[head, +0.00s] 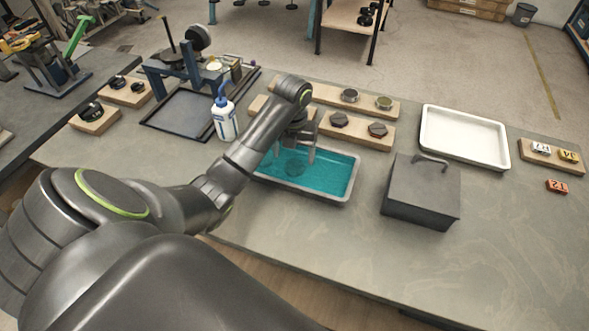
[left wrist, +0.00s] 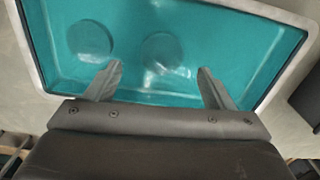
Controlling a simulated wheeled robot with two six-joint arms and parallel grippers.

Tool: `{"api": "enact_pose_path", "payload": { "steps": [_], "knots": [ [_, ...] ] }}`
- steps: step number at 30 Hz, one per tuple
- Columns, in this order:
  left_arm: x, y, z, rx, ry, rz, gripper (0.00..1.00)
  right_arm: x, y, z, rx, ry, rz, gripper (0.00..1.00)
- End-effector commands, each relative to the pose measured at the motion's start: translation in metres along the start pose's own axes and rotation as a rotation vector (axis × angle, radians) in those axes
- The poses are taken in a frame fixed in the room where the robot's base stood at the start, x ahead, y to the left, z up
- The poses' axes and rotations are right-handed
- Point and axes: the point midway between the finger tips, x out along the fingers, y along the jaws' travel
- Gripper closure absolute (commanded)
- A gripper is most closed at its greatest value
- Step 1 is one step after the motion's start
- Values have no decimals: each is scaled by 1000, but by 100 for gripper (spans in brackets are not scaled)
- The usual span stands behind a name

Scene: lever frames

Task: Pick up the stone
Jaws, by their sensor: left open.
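A grey-rimmed tray (head: 340,199) holds teal liquid, and it fills much of the left wrist view (left wrist: 311,40). Two faint round shapes show through the teal in the left wrist view, one at left (left wrist: 90,41) and one near the middle (left wrist: 162,49). I cannot tell for sure which of them is the stone. My left gripper (head: 295,154) is open over the tray, with its fingers pointing down. In the left wrist view its fingertips (left wrist: 160,67) are apart with nothing held between them, just nearer than the middle round shape. My right gripper is not in view.
A dark box with a handle (head: 420,192) stands right of the tray. A white bottle (head: 225,121) stands left of my forearm. A white tray (head: 463,137) lies at back right. The front right bench is clear.

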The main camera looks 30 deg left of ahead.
Motion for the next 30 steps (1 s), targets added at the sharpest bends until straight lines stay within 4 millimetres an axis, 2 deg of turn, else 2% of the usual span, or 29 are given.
{"api": "enact_pose_path", "payload": {
  "steps": [1, 4, 9, 17, 28, 30],
  "knots": [
    [11, -1, 0, 0, 1, 0, 24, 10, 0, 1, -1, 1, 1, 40],
    [20, -3, 1, -2, 6, -1, 24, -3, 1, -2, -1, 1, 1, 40],
    [40, -2, 2, 0, 3, 0, 24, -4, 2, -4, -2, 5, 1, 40],
    [44, -2, 2, 0, 0, 0, 24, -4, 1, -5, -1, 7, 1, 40],
    [43, -2, 2, 1, 0, 0, 71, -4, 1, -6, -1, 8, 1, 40],
    [43, -2, 2, 1, 0, 0, 73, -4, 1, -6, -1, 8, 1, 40]
  ]
}}
